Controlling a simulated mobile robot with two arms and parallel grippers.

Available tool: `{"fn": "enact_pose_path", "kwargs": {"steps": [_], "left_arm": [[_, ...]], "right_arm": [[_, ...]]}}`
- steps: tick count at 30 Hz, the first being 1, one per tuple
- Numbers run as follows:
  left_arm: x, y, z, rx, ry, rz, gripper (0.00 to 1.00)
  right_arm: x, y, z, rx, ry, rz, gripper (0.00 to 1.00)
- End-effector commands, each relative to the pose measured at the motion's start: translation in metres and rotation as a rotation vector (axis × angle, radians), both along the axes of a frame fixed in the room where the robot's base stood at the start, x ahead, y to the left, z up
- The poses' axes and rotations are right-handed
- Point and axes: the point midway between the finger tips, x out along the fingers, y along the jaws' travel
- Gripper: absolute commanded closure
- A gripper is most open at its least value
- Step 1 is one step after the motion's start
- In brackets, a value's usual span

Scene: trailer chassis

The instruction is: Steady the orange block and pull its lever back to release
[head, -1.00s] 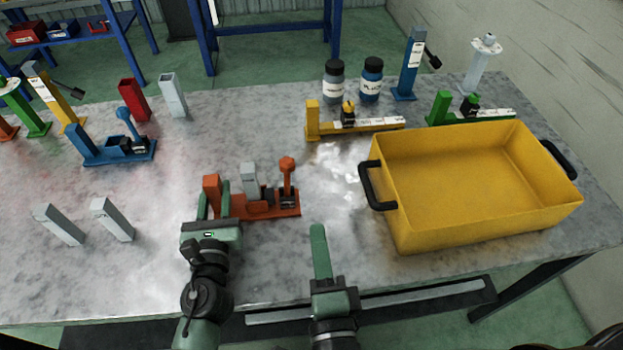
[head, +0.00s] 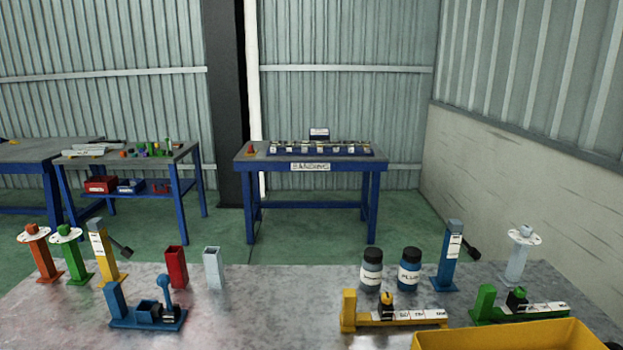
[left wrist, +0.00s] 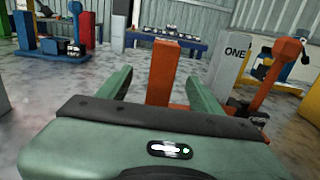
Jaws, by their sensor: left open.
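The orange block shows only in the left wrist view, where its upright orange post (left wrist: 162,72) stands between the two green fingers of my left gripper (left wrist: 158,84). The fingers are apart, with a gap to the post on both sides. To the right is its lever (left wrist: 276,74), upright and slightly tilted, with an orange knob on top. A grey piece marked "ONE" (left wrist: 228,60) stands between post and lever. My gripper body hides the lower part of the block. My right gripper shows in neither current view.
The yellow bin (head: 510,338) is at lower right. Two bottles (head: 372,270) stand behind. The table between blue and yellow blocks is clear.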

Motion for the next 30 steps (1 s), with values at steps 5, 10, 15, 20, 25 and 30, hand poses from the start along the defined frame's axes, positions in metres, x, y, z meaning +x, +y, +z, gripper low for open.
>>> {"fn": "enact_pose_path", "kwargs": {"steps": [5, 10, 15, 20, 25, 30], "left_arm": [[-0.019, 0.0, -0.003, 0.0, 0.002, -0.001, 0.35], [-0.036, 0.0, -0.003, -0.001, 0.002, -0.001, 0.35], [-0.05, 0.0, -0.002, 0.001, 0.001, -0.001, 0.35], [-0.053, 0.0, 0.0, 0.0, 0.0, -0.001, 0.35], [-0.053, 0.0, 0.0, 0.0, 0.0, -0.001, 0.29], [-0.053, 0.0, 0.0, 0.0, 0.0, -0.001, 0.09]], "right_arm": [[0.0, 0.0, -0.008, 0.0, 0.0, 0.0, 1.0], [0.0, 0.0, -0.015, 0.0, 0.0, 0.0, 1.0], [0.0, 0.0, -0.02, 0.0, 0.0, 0.0, 1.0], [0.0, 0.0, -0.02, 0.0, 0.0, 0.0, 1.0], [0.0, 0.0, -0.02, 0.0, 0.0, 0.0, 1.0], [0.0, 0.0, -0.02, 0.0, 0.0, 0.0, 1.0]]}}
